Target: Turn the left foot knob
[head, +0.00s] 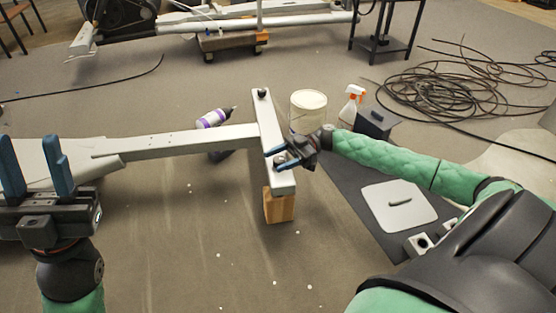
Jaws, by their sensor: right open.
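A grey elliptical frame beam (190,142) runs to a crossbar (268,125) whose near end rests on a wooden block (279,206). A dark foot knob (262,93) sits on the crossbar's far end. Another small dark knob (281,160) shows at the near end, partly hidden by my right gripper (275,159). The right gripper is open, its blue fingers around or beside this near knob; contact cannot be told. My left gripper (38,168) is open and empty at the left, its blue fingers upright and apart, in front of the grey frame.
A white tub (307,112), a spray bottle (351,106) and a purple-labelled bottle (214,118) stand or lie behind the crossbar. A dark mat (350,195) with a light plate (399,206) lies right. Coiled cable (465,88) lies back right.

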